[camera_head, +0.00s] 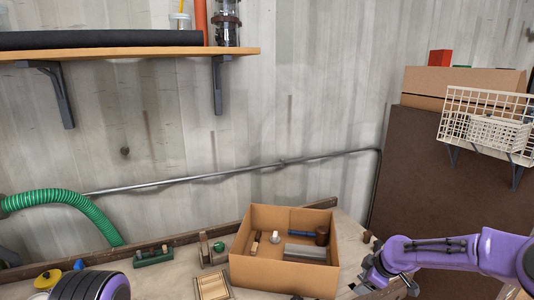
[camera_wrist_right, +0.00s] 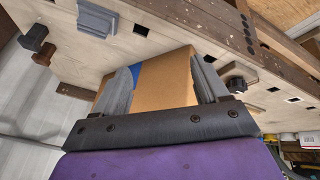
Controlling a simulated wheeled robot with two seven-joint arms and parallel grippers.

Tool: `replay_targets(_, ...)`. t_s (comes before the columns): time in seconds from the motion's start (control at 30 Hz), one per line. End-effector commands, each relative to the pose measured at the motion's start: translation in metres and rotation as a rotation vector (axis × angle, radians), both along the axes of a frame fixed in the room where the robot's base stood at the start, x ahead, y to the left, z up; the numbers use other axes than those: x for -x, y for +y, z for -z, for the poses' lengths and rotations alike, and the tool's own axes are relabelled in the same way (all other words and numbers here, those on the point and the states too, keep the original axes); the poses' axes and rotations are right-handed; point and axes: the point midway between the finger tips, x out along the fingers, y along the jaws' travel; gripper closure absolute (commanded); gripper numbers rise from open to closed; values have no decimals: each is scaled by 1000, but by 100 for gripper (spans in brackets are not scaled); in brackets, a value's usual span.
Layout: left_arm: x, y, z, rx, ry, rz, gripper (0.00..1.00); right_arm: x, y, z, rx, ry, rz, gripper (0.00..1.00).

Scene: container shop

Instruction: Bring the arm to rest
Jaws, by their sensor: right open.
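My right arm comes in from the right in the head view, purple and grey. Its gripper (camera_head: 386,288) is over the right part of the workbench, to the right of the open cardboard box (camera_head: 283,274). In the right wrist view the two grey fingers of the gripper (camera_wrist_right: 165,68) stand apart. The box (camera_wrist_right: 160,88) shows beyond and between them; I cannot tell whether they touch it. A purple and black part of my left arm shows at the lower left of the head view. My left gripper is out of sight.
A wire basket (camera_head: 487,128) hangs at the right. A shelf (camera_head: 150,53) is above left.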

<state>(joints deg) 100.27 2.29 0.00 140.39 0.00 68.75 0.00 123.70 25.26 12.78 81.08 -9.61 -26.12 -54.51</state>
Motion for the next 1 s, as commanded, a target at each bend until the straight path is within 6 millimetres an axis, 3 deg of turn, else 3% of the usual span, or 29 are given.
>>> replay_targets(0.17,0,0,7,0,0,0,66,37,39,66,-259,-13,481,27)
replay_targets(0.27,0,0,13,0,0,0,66,91,49,118,-406,-8,851,27)
replay_targets(0.4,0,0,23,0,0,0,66,204,34,176,-487,-31,1318,27)
replay_targets(0.5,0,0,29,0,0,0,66,287,15,195,-443,-63,1518,27)
replay_targets(0.6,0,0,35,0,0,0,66,358,0,202,-334,-56,1583,27)
replay_targets(0.7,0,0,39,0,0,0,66,406,-5,208,-224,8,1564,27)
replay_targets(0.8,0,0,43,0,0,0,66,426,-6,217,-172,41,1540,27)
replay_targets(1.0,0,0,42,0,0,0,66,429,-5,218,-167,49,1540,27)
